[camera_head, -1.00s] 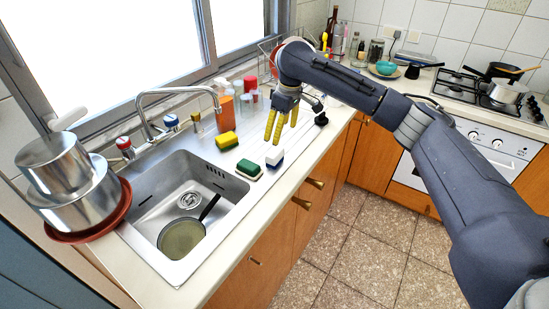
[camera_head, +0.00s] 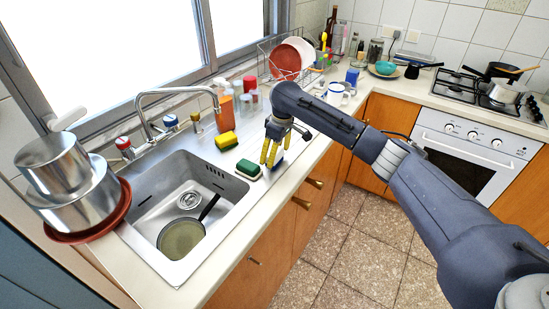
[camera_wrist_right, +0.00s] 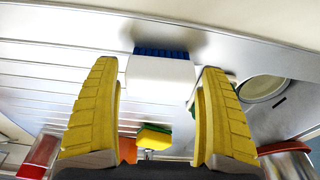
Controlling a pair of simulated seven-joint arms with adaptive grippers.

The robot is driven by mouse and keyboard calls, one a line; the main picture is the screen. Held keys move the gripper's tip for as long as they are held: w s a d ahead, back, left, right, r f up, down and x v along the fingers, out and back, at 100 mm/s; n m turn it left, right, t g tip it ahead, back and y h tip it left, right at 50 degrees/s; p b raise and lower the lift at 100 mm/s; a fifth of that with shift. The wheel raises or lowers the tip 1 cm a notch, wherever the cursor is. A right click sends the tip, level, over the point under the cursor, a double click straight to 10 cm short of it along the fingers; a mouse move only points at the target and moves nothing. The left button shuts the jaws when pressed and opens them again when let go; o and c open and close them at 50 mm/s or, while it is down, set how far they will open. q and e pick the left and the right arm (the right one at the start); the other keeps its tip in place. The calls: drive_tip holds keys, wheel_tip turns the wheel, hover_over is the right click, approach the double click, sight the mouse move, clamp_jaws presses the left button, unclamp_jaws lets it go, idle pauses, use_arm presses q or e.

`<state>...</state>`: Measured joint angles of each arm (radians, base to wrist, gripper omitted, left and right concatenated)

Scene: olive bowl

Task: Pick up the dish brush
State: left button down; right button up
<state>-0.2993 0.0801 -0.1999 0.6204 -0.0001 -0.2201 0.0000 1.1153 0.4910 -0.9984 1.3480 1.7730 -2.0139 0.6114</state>
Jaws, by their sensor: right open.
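The dish brush, a white block with blue bristles, rests on the counter right of the sink. In the right wrist view the brush (camera_wrist_right: 160,70) appears between my right gripper's yellow fingertips (camera_wrist_right: 159,75), with gaps at both sides. In the head view my right gripper (camera_head: 269,162) points down over the brush (camera_head: 279,159) and hides most of it. The right gripper is open and empty. My left gripper is in neither view.
A green-sided sponge (camera_head: 248,168) lies close left of the brush, and a yellow sponge (camera_head: 226,140) lies farther back. The sink (camera_head: 165,195) holds a pan (camera_head: 181,238). Bottles and a dish rack (camera_head: 268,66) stand behind. The counter's front edge is near.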

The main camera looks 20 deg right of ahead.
drive_tip(key=shift+w+f, duration=0.1)
drive_tip(key=shift+f, duration=0.55)
drive_tip(key=c, duration=1)
drive_tip(key=shift+r, duration=0.15)
wheel_tip(320, 180, up, 20)
drive_tip(key=shift+f, duration=0.1)
